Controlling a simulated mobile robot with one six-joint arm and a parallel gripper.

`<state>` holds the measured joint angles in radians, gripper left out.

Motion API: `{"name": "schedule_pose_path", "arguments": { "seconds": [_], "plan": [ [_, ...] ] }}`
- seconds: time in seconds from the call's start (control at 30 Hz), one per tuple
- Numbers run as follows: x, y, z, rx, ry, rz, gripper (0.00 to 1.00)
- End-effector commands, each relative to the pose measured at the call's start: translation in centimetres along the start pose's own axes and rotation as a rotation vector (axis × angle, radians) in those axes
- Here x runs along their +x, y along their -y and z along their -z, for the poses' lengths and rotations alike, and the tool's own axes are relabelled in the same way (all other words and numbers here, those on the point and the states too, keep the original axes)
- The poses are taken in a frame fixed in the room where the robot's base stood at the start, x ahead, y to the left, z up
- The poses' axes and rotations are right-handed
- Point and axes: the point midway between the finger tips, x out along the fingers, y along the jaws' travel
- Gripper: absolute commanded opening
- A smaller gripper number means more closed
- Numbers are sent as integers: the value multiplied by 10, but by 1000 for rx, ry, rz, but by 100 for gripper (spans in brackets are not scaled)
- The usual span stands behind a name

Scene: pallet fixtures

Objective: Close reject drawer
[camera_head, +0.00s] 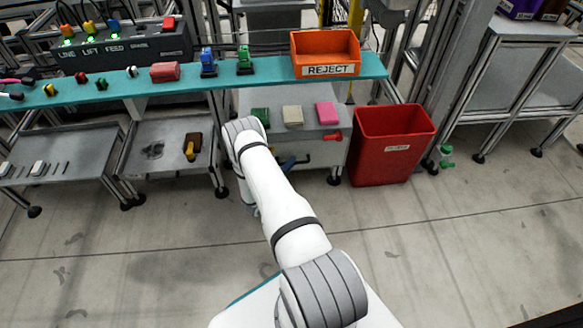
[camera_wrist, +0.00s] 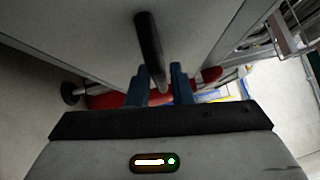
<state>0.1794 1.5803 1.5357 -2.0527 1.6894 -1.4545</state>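A grey drawer unit (camera_head: 318,152) stands under the teal bench, below the orange bin labelled REJECT. A dark bar handle (camera_wrist: 150,45) on a pale grey panel (camera_wrist: 190,30) fills the upper middle of the wrist view. My gripper (camera_wrist: 160,78) has two blue fingers standing apart, with the lower end of the handle showing between them. I cannot tell whether they touch it. In the head view my arm hides most of the gripper; a blue part (camera_head: 287,164) shows by the unit's front. How far the drawer stands out is unclear.
The orange REJECT bin (camera_head: 325,69) sits on the teal bench (camera_head: 270,70). Green, beige and pink (camera_head: 327,113) blocks lie on the grey surface below. A red bin (camera_head: 391,160) stands close on the right. A grey cart (camera_head: 165,165) stands left. The front floor is clear.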

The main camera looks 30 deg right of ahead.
Motion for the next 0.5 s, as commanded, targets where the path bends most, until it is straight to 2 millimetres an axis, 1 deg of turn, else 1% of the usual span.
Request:
{"name": "schedule_pose_path", "arguments": {
  "seconds": [0.03, 0.17, 0.4, 0.5],
  "plan": [
    [-1, -1, 0, -2, 1, -1, 24],
    [-3, -1, 0, -3, 2, -1, 34],
    [-5, -1, 1, -5, 3, -2, 34],
    [-12, 0, 1, -5, 4, -3, 34]
  ]
}}
